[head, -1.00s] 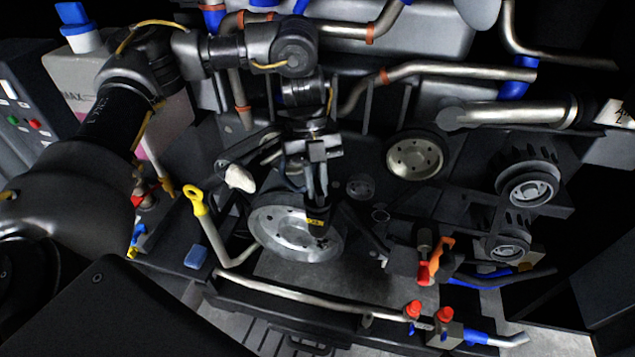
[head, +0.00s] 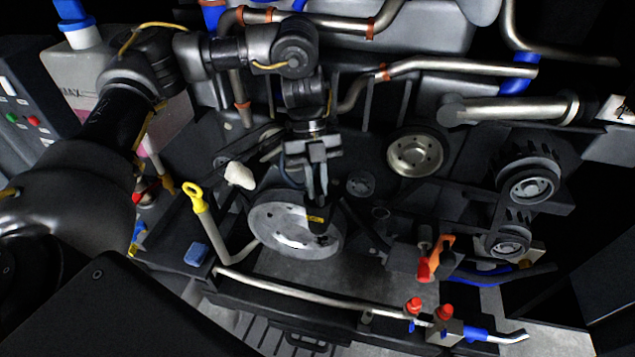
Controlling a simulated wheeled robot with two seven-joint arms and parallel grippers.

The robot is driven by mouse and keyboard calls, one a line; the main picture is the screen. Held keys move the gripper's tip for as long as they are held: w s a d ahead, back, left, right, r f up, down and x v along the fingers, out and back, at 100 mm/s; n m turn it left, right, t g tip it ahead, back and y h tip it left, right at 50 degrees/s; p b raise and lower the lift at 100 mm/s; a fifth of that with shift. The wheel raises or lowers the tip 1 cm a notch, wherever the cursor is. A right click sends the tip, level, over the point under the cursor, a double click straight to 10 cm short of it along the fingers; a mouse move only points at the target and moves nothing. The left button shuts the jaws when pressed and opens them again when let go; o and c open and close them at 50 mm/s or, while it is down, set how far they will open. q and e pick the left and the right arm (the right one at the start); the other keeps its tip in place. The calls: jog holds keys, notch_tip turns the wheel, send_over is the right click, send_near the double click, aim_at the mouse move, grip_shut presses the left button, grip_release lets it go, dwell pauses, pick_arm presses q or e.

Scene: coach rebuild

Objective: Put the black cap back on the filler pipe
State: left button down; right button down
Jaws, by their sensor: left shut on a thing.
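My left gripper (head: 317,192) points down over the engine and is shut on the black cap (head: 322,222), which carries a small yellow label. The cap is in front of the large silver pulley (head: 275,228) in the picture and hides part of its right side. The cap is apart from this opening. My right gripper is not in view.
An orange-handled valve (head: 441,250) is at the right, and a metal pipe (head: 300,294) runs across the front. More pulleys (head: 415,154) sit behind and to the right. A white rag-like thing (head: 239,176) lies left of the gripper.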

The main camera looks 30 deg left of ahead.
pick_arm(q)
jog(key=shift+f, duration=0.4)
jog(key=c, duration=0.9)
grip_release()
jog(key=p+v, duration=0.6)
jog(key=p, duration=0.1)
jog(key=shift+a+r, duration=0.1)
jog(key=shift+r, duration=0.25)
jog(key=shift+a+r+p, duration=0.25)
jog(key=shift+r+p, duration=0.5)
jog(key=shift+r, duration=0.05)
jog(key=shift+w+r, duration=0.1)
